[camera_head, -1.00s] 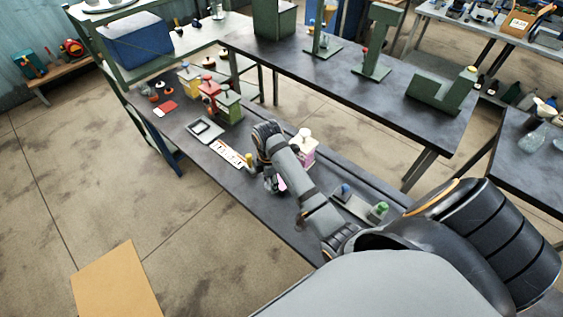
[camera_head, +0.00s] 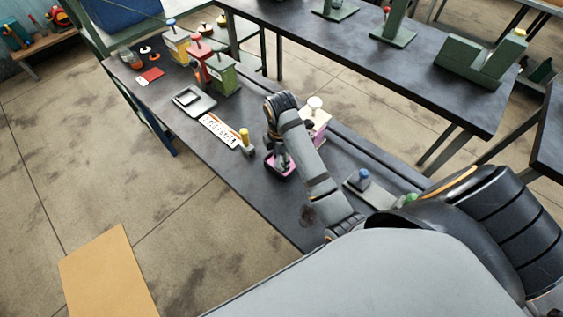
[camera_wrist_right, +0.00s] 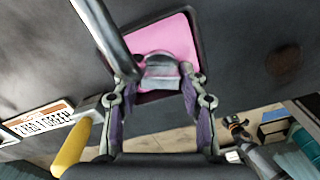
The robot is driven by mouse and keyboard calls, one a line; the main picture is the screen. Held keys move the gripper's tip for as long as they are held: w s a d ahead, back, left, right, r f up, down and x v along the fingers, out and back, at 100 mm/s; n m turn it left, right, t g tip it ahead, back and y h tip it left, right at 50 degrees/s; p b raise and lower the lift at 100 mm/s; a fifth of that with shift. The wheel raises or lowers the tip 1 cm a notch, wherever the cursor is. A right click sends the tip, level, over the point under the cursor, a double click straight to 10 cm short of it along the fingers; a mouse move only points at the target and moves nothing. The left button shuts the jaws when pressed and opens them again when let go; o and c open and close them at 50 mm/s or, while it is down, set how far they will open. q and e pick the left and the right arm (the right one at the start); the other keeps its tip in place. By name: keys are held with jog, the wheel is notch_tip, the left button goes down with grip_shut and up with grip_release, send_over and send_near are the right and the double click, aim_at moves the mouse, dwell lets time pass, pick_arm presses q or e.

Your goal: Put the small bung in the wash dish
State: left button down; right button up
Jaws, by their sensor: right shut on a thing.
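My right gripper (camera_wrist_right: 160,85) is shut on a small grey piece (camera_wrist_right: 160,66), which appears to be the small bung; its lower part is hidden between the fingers. The wash dish, pink inside with a dark rim, shows behind the held piece in the wrist view (camera_wrist_right: 185,38). In the head view the dish (camera_head: 290,176) lies on the dark bench, under my right gripper (camera_head: 282,163), which partly covers it. I cannot tell whether the piece touches the dish floor. My left gripper is not in view.
A metal rod (camera_wrist_right: 103,32) crosses the wrist view beside the dish. A yellow-topped item (camera_head: 245,139) and a white label plate (camera_head: 219,130) are left of the dish. A pink container (camera_head: 318,118) stands behind my arm, a blue-topped item (camera_head: 363,176) to the right. Bare bench lies in front.

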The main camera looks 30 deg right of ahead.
jog(key=shift+w+f, duration=0.2)
jog(key=shift+f, duration=0.3)
jog(key=shift+a+r, duration=0.1)
jog(key=shift+r, duration=0.05)
jog(key=shift+c, duration=0.6)
jog(key=shift+s+r, duration=0.1)
jog(key=shift+s, duration=0.2)
jog(key=shift+p, duration=0.35)
jog(key=o, duration=1)
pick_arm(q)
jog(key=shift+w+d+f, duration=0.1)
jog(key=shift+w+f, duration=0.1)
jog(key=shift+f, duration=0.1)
pick_arm(e)
jog(key=shift+f, duration=0.2)
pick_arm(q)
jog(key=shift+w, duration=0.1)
pick_arm(e)
jog(key=shift+r, duration=0.1)
